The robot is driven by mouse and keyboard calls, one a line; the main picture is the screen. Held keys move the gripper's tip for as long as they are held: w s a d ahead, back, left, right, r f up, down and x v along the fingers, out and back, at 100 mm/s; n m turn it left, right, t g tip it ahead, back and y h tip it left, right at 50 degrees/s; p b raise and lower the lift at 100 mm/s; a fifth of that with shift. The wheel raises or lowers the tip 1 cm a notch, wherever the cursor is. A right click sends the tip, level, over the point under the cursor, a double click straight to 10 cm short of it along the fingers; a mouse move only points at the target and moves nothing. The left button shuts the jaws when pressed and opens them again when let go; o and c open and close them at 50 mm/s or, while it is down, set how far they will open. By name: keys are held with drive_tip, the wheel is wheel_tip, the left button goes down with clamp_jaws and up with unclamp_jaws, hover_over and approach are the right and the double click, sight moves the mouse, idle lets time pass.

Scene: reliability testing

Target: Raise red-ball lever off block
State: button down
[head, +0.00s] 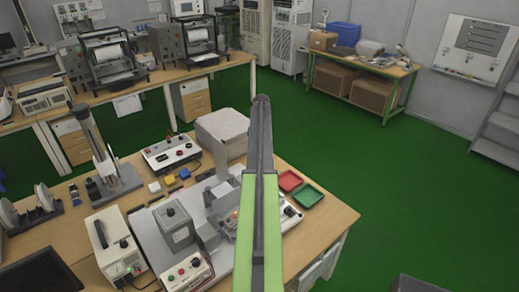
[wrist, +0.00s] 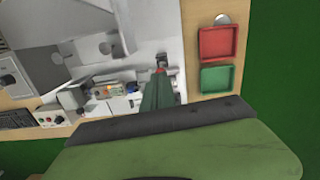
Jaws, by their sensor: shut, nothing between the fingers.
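In the wrist view my gripper (wrist: 160,73) is a narrow green wedge with a dark tip, pointing at the grey test rig (wrist: 135,82). It looks shut and empty. A small red spot (wrist: 162,62) shows right by the tip; it may be the red ball of the lever, but touching or apart I cannot tell. The lever's arm and the block under it are not clear. In the head view the rig (head: 207,235) stands on the bench with a small orange-red spot (head: 236,213) beside my arm. My arm hides part of the rig and my gripper there.
A red tray (head: 289,180) and a green tray (head: 306,196) lie right of the rig on the wooden bench (head: 335,213). Control boxes (head: 188,274) and a pale box (head: 222,130) crowd the left and back. Green floor is open to the right.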

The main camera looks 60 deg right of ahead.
drive_tip(key=r+p, duration=0.2)
drive_tip(key=r, duration=0.1)
drive_tip(key=w+r+p, duration=0.1)
drive_tip(key=shift+w+d+r, duration=0.1)
drive_tip(key=shift+d+r, duration=0.2)
drive_tip(key=shift+r, duration=0.05)
drive_tip(key=shift+f, duration=0.1)
